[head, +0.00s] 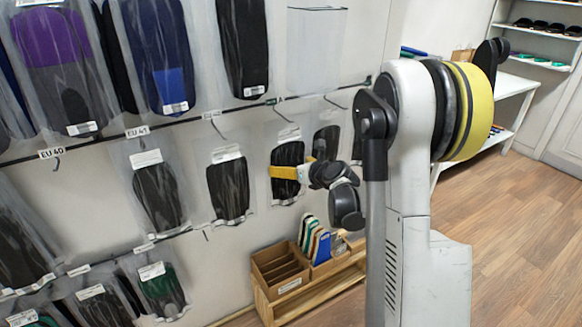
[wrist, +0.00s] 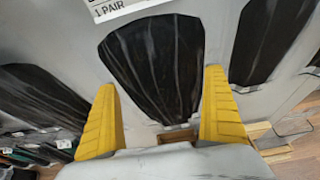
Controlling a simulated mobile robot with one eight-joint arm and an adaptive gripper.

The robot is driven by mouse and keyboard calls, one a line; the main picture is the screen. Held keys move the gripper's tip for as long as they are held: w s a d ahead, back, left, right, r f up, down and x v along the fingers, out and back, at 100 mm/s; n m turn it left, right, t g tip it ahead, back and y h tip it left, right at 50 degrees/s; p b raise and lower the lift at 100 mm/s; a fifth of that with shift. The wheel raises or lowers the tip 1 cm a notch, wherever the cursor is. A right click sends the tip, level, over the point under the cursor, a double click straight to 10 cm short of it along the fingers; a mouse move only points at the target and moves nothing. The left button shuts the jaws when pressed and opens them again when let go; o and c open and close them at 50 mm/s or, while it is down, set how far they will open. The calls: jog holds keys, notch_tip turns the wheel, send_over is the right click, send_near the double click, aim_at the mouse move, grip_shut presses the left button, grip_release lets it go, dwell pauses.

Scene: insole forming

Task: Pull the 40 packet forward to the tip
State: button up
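A clear packet with a black insole and a white card (head: 287,154) hangs on the wall rack in front of my gripper (head: 290,172). In the wrist view the same packet (wrist: 155,65) fills the middle, and its card reads "1 PAIR"; the line above is cut off. I cannot read which size it is. My gripper (wrist: 160,80) has its yellow fingers spread wide, one on each side of the packet's lower part, with nothing visibly pinched. An "EU 40" tag (head: 52,152) is on the rail at the left, with a bare hook below it.
Similar packets hang close by: one to the left (head: 229,187), one to the right (head: 326,143). An "EU 41" tag (head: 137,131) marks the rail. A wooden bench with cardboard boxes (head: 280,270) stands below. Open wooden floor (head: 520,220) lies at the right.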

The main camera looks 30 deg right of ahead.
jog(key=v, duration=1.2)
jog(key=shift+a, duration=0.1)
jog(key=s+a+r+n+g+y, duration=0.15)
jog(key=s+a+n, duration=0.25)
jog(key=a+n, duration=0.45)
jog(key=s+a+r+n+g+h, duration=0.1)
jog(key=s+a+n+g, duration=0.25)
jog(key=a+n, duration=0.55)
jog(key=s+a+n+g+h, duration=0.1)
jog(key=s+a+n, duration=0.3)
jog(key=s+n, duration=1.1)
jog(key=n, duration=0.4)
jog(key=shift+f+g, duration=0.3)
jog(key=shift+f, duration=0.1)
